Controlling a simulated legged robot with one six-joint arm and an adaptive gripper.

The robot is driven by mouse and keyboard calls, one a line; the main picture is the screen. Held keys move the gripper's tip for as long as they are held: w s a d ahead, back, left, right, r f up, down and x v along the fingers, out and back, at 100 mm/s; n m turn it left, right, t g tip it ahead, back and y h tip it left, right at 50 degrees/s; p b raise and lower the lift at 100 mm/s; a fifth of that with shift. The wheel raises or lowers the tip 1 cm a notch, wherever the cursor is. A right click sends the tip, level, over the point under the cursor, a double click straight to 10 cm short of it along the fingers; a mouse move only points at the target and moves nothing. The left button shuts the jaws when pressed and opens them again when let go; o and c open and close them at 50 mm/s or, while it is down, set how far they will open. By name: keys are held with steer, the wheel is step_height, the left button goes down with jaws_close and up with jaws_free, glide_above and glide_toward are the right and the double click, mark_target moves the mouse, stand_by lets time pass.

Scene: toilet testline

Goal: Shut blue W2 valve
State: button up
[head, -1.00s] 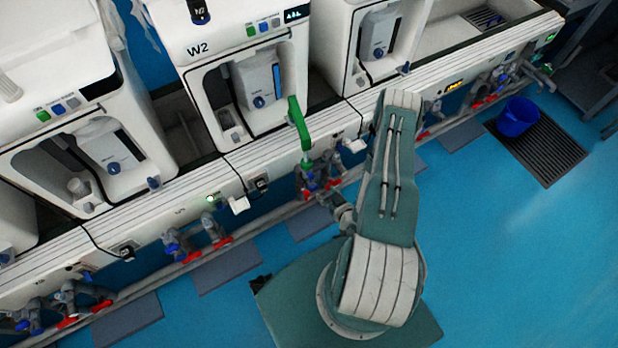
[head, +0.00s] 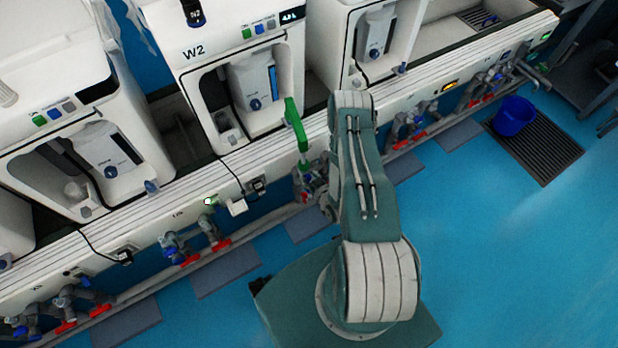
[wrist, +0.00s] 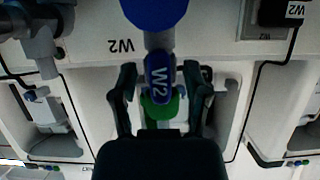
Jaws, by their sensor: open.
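The blue W2 valve handle (wrist: 158,68), marked W2, stands between the two fingers of my gripper (wrist: 160,85) in the wrist view. The fingers are open, one on each side, with a gap to the handle on both sides. The handle points along the pipe axis in that picture. A green part (wrist: 162,106) shows just behind it. In the head view my arm reaches to the pipework (head: 312,182) below the W2 machine (head: 215,68). My gripper is hidden behind the arm there, and the W2 handle cannot be made out.
A round blue part (wrist: 155,9) is close above the handle in the wrist view. A grey pipe fitting (wrist: 38,35) is at upper left. In the head view, red and blue valves (head: 180,250) sit left along the bench.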

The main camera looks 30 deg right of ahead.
steer(key=shift+c, duration=0.3)
jaws_close()
steer(key=shift+d+m+y, duration=0.1)
steer(key=shift+m+y, duration=0.6)
steer(key=shift+m, duration=0.3)
steer(key=shift+o, duration=0.3)
jaws_free()
